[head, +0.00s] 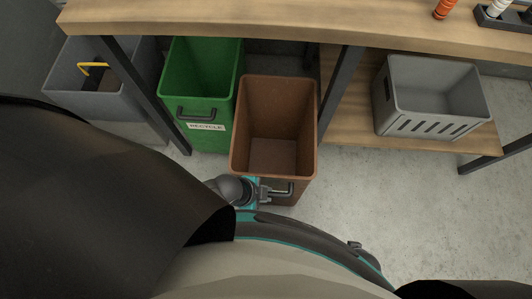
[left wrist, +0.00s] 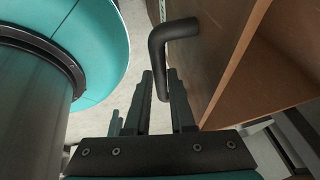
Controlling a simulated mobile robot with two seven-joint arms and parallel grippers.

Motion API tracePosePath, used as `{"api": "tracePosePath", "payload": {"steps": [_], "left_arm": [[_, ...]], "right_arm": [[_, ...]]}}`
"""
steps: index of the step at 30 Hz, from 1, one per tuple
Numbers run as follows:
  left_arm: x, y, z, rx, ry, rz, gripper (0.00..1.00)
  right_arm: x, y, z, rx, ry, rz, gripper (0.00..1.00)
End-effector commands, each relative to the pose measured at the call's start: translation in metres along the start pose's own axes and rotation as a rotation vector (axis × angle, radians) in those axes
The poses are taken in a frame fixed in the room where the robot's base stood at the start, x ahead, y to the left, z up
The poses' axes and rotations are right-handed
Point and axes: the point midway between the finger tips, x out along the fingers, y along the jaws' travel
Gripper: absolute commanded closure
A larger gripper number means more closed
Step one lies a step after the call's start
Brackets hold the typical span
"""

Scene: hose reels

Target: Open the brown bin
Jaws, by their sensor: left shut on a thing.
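The brown bin (head: 248,150) has an open top and looks empty inside. It stands partly under the wooden table and sticks out farther forward than the green bin beside it. Its dark bar handle (head: 290,190) is on the front face, low below the rim. My left gripper (head: 268,191) is at that handle, shut on it. In the left wrist view the handle (left wrist: 180,29) bends down between the two fingers of the left gripper (left wrist: 160,78), with the brown front panel (left wrist: 222,50) to the right. My right gripper is not in view.
A green recycle bin (head: 209,108) stands just left of the brown bin, and a grey bin (head: 75,80) farther left. A grey crate (head: 435,70) sits on the low wooden shelf (head: 350,120) at right. Dark table legs (head: 342,85) flank the bins. Floor (head: 400,200) is clear at front right.

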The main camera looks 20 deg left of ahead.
Motion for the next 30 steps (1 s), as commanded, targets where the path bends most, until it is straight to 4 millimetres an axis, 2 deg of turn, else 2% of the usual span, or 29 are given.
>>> {"api": "tracePosePath", "payload": {"steps": [12,13,20,21,30], "left_arm": [[0.0004,0.0049,-0.0008,-0.001,0.001,0.006,1.0],[0.0004,0.0049,-0.0008,-0.001,0.001,0.006,0.77],[0.0002,0.0036,-0.0004,-0.001,0.0,0.004,0.51],[0.0002,0.0032,-0.0004,0.0,0.0,0.003,0.48],[-0.0011,0.0018,-0.0006,0.0,0.0,0.001,0.48]], "right_arm": [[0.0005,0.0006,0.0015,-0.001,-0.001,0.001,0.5],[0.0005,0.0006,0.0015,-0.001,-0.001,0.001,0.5],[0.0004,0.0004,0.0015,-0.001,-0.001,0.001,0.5],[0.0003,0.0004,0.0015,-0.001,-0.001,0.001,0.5],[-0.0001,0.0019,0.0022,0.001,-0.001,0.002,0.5]]}}
